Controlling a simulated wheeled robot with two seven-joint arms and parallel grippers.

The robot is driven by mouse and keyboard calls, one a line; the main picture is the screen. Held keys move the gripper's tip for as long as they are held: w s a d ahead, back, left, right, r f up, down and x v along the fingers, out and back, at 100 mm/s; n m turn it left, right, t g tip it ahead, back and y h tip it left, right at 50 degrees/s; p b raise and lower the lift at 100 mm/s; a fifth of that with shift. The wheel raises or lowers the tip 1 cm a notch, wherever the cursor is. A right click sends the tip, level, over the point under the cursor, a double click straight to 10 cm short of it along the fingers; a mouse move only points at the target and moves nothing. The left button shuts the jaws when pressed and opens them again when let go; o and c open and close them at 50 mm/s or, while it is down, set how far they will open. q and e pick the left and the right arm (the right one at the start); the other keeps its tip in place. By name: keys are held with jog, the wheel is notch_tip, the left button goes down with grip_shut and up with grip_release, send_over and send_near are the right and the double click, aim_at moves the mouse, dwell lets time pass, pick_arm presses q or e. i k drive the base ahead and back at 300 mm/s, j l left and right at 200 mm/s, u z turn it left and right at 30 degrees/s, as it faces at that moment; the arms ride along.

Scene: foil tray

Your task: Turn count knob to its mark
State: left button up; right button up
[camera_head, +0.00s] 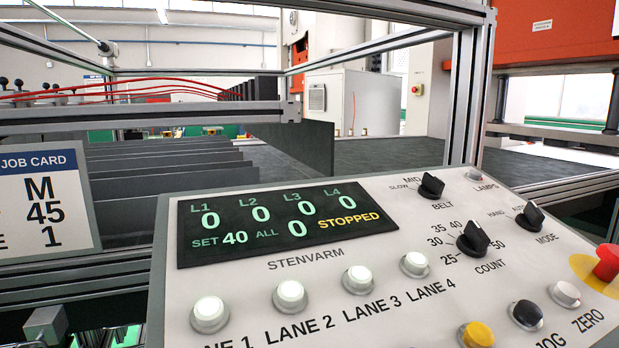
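The count knob (473,241) is a black knob on the sloping grey-white control panel (300,258), right of the lane buttons. Around it I read 25, 30, 35, 40 and 50; the stretch between 40 and 50 is partly covered by the knob's raised grip. I cannot tell its exact pointing from this angle. The dark display (285,222) reads SET 40, ALL 0, zeros for L1 to L4, and STOPPED. The job card (45,205) at the left, cut off by the frame edge, shows M, 45 and 1. Neither gripper is in view.
The belt knob (431,186) and mode knob (529,217) sit close around the count knob. White lane buttons (358,279), yellow (476,334), dark (525,315) and white (565,293) buttons and a red stop button (607,263) stand up nearby. A metal frame (467,100) rises behind the panel.

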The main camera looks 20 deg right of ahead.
aim_at(474, 242)
jog(key=k+j+z, duration=0.1)
jog(key=z, duration=1.3)
